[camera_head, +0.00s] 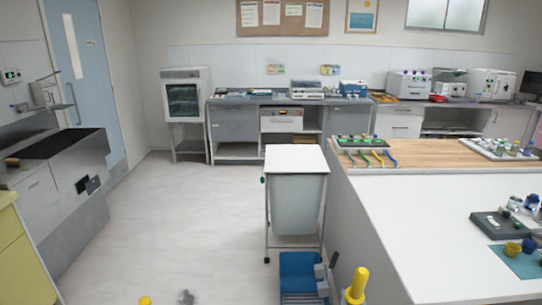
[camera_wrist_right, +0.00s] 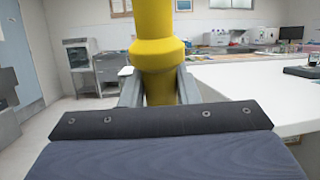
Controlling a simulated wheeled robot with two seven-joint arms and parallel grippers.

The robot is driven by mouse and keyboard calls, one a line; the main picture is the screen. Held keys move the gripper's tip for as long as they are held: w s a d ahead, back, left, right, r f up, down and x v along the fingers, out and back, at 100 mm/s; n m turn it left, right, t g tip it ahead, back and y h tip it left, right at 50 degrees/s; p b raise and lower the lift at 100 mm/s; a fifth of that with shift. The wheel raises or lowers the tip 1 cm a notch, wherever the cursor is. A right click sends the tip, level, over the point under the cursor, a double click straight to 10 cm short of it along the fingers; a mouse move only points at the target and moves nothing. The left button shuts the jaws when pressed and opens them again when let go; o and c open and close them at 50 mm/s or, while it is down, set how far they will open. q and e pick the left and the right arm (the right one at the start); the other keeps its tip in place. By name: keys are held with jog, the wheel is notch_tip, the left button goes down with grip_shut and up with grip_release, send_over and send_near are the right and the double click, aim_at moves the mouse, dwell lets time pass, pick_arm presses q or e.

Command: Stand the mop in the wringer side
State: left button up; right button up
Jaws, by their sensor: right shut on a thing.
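The blue bucket (camera_head: 297,262) stands on the floor at the bottom middle of the head view, beside the white counter. A grey part (camera_head: 320,280) at its right side looks like the wringer. The mop's yellow handle (camera_head: 357,284) rises right of the bucket, cut off by the bottom edge. In the right wrist view the handle (camera_wrist_right: 155,52) stands roughly upright between the fingers of my right gripper (camera_wrist_right: 159,88), which is shut on it below a thick collar. The mop head is not seen. My left gripper is not clearly in view.
A white-topped trolley (camera_head: 295,160) stands just behind the bucket. The white counter (camera_head: 420,220) closes off the right side. Open floor (camera_head: 180,220) lies to the left. A small yellow thing (camera_head: 145,300) and a grey one (camera_head: 186,297) show at the bottom edge, unclear.

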jog(key=shift+s+f+n+y, duration=0.3)
jog(key=shift+f+n+y, duration=0.1)
jog(key=shift+f+y, duration=0.4)
jog(key=shift+s+f+n+y, duration=0.25)
jog(key=shift+f+n+y, duration=0.15)
jog(key=shift+f+y, duration=0.35)
